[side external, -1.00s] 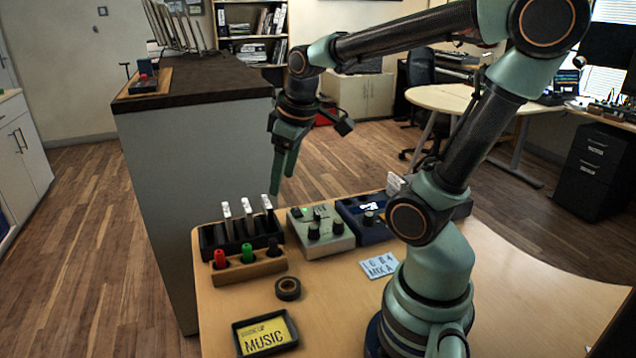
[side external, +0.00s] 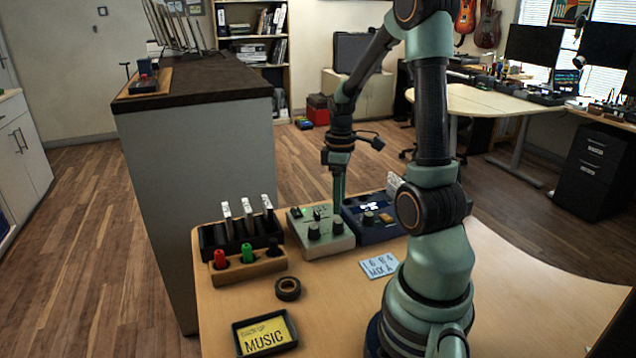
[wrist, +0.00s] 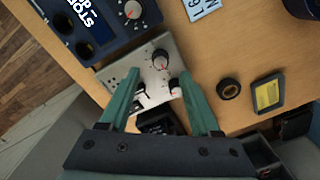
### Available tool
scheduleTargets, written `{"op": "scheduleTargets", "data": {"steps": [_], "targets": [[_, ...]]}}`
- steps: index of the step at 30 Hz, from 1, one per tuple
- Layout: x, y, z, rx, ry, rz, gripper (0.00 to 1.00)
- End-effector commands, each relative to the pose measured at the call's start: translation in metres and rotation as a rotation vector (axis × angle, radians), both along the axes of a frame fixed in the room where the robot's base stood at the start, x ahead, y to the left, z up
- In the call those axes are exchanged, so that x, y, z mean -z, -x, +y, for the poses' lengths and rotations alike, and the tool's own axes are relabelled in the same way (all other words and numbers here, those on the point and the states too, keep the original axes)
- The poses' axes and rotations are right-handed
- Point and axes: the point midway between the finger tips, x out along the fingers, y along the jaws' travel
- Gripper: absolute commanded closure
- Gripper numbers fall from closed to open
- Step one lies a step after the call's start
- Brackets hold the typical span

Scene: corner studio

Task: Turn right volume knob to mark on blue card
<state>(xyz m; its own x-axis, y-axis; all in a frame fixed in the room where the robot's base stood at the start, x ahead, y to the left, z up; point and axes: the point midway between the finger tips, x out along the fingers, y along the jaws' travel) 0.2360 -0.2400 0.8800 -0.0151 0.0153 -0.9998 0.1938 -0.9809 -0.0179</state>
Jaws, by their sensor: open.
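A grey-green box (side external: 318,250) stands on the wooden table with two black knobs on its top. The blue card (side external: 378,264) lies flat in front, with numbers and "MIX A"; the numbers are too small to read surely. My gripper (side external: 338,203) points down just behind the right knob. In the wrist view (wrist: 159,71) its fingers are open on either side of the knobs, holding nothing.
A black rack (side external: 232,236) and a wooden block with coloured pegs (side external: 250,268) stand to the left. A tape roll (side external: 288,288) and a yellow "MUSIC" tray (side external: 264,335) lie in front.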

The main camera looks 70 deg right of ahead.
Motion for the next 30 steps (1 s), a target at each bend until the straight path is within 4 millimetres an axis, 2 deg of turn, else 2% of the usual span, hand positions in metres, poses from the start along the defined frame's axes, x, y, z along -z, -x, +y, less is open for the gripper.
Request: {"op": "scheduleTargets", "data": {"steps": [3, 9, 15, 22, 23, 27, 28, 30], "targets": [[0.024, 0.001, 0.001, 0.000, -0.003, 0.004, 0.36], [0.048, 0.000, 0.002, 0.000, -0.002, 0.001, 0.36], [0.057, 0.000, 0.002, 0.000, 0.001, 0.000, 0.36], [0.057, 0.000, 0.002, 0.000, 0.001, -0.001, 0.36], [0.057, 0.000, 0.002, 0.000, 0.001, -0.001, 0.40], [0.057, 0.000, 0.002, 0.000, 0.001, -0.001, 0.94], [0.057, 0.000, 0.002, 0.000, 0.001, -0.001, 1.00], [0.057, 0.000, 0.002, 0.000, 0.001, -0.001, 1.00]]}}
